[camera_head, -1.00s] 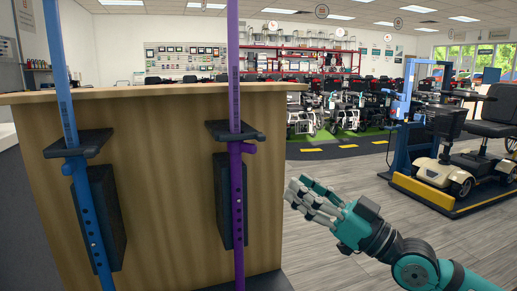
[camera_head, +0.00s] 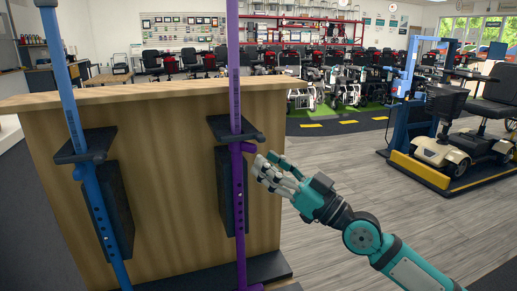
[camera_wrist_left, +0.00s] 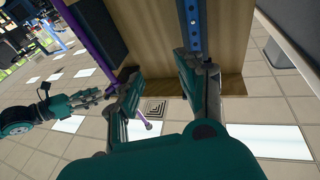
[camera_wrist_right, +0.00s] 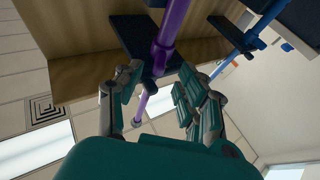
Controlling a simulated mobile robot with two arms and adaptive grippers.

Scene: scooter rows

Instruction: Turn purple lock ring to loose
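The purple lock ring (camera_head: 242,147) is a short collar with a side knob on the purple pole (camera_head: 238,195), just below a black bracket. My right gripper (camera_head: 265,170) is just right of the pole and slightly below the ring, seemingly apart from it. In the right wrist view (camera_wrist_right: 160,90) its fingers are spread, with the purple pole and ring (camera_wrist_right: 162,52) beyond and between them. My left gripper (camera_wrist_left: 160,75) is outside the head view; its wrist view shows its fingers apart and empty, with the blue pole (camera_wrist_left: 193,20) beyond one finger.
A wooden panel (camera_head: 160,190) stands behind both poles, with black brackets (camera_head: 85,147) projecting forward. The blue pole (camera_head: 75,125) stands at left. A scooter on a blue-and-yellow lift (camera_head: 425,168) is at right. Grey floor (camera_head: 340,160) is clear between.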

